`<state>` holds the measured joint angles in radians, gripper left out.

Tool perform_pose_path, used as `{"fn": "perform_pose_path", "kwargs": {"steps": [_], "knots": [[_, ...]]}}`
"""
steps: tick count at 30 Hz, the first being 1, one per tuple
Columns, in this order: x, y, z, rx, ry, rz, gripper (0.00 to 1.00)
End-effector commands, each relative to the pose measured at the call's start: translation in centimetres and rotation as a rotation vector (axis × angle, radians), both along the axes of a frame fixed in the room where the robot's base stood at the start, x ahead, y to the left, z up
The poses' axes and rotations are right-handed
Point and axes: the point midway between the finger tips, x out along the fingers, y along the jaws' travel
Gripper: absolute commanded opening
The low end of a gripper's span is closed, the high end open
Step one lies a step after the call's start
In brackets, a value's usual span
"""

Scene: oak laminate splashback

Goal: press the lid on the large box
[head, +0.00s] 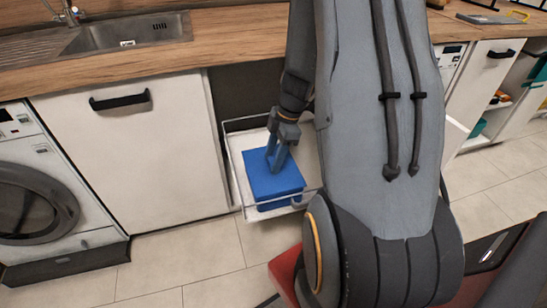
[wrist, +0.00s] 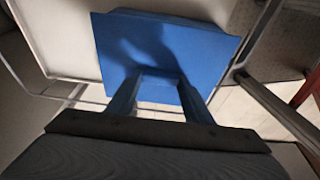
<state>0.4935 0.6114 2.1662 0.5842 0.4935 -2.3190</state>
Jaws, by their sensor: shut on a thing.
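A flat blue lid (head: 283,184) lies inside the pull-out wire-railed tray, seen from above in the head view. It fills the upper middle of the wrist view (wrist: 205,48). My gripper (head: 273,161) points down onto its top. In the wrist view my two fingers (wrist: 159,84) straddle a small blue raised part of the lid, and they are shut on it. A thin darker blue band shows below the lid's front edge, perhaps the large box. Most of what is under the lid is hidden, and I cannot tell whether the lid sits fully down.
The tray's wire rail (head: 234,176) runs close around the lid. A white cabinet door (head: 130,150) is left of the tray, with a washing machine (head: 40,195) farther left. The wooden counter (head: 225,38) with a sink (head: 125,35) is above. Tiled floor (head: 185,265) lies in front.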

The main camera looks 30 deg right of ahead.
Motion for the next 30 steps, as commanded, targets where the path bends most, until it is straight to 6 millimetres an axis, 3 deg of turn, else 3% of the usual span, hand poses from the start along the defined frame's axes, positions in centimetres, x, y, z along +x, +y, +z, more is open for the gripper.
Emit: {"fn": "perform_pose_path", "kwargs": {"steps": [8, 9, 12, 18, 22, 30], "knots": [[-0.02, 0.01, 0.02, 0.000, 0.000, 0.000, 0.25], [-0.02, 0.00, 0.01, 0.000, 0.000, 0.000, 0.51], [-0.02, 0.01, 0.01, 0.000, 0.000, 0.000, 0.68], [-0.02, 0.01, 0.01, 0.000, 0.000, 0.000, 0.68], [-0.02, 0.01, 0.00, 0.000, 0.000, 0.000, 0.87], [-0.02, 0.01, 0.01, 0.000, 0.001, 0.000, 0.87]]}}
